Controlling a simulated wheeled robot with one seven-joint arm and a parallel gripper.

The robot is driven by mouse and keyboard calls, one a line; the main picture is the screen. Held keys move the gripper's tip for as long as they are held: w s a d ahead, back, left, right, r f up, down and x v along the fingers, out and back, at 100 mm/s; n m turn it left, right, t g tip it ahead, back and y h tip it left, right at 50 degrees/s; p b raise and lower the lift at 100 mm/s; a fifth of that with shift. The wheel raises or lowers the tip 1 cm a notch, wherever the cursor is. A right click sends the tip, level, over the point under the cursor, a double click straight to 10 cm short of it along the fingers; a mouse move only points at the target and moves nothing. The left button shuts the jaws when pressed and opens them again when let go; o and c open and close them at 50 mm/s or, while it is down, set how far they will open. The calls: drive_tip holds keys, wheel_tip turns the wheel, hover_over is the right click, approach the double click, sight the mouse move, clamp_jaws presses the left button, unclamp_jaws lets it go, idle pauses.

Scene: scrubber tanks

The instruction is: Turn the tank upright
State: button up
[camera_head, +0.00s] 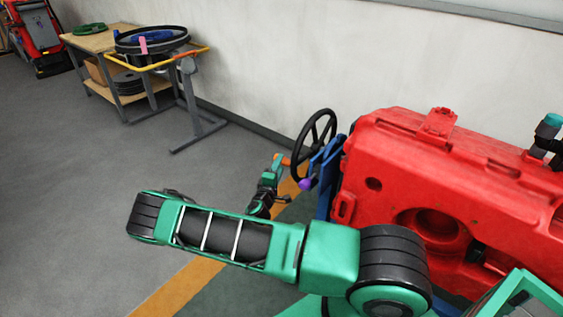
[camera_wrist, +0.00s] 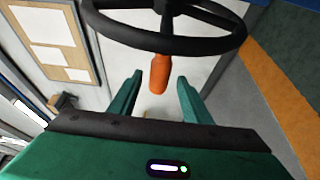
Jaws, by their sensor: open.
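The large red tank (camera_head: 395,160) fills the right of the head view. A big round opening (camera_head: 432,226) shows in its near side. At its left end is a black hand wheel (camera_head: 318,137) by a blue frame (camera_head: 326,178). The wheel also shows at the top of the wrist view (camera_wrist: 115,33). An orange handle (camera_wrist: 160,73) sticks out from the wheel's rim. My gripper (camera_wrist: 160,80) is open, with one green finger on either side of the handle in the picture. I cannot tell whether the fingers touch it. In the head view, my gripper (camera_head: 277,165) is small and partly unclear.
A purple knob (camera_head: 306,184) sits by the blue frame below the wheel. A white wall stands behind the tank. A wooden table (camera_head: 100,40) and a stand with a yellow bar (camera_head: 160,64) are at upper left. Grey floor between them is clear.

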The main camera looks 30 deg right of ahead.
drive_tip(key=shift+x, duration=2)
clamp_jaws()
drive_tip(key=shift+a, duration=0.1)
